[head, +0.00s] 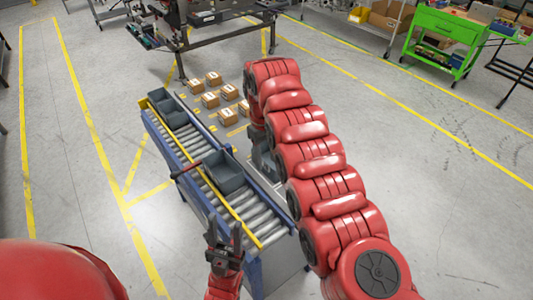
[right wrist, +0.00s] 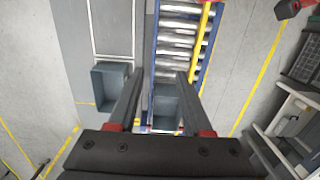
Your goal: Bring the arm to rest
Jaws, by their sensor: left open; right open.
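My right arm (head: 315,165) is raised in a long red arch across the right of the head view, and its far end bends down beside the roller conveyor. My right gripper (right wrist: 155,85) is open and empty in the right wrist view, its two dark fingers spread over a grey bin (right wrist: 165,105) that appears below and between them. In the head view this gripper is mostly hidden by the arm. My left gripper (head: 224,232) is open and empty, pointing up the picture near the front end of the conveyor.
A green cart (head: 447,30) is far back right. The floor at right is clear.

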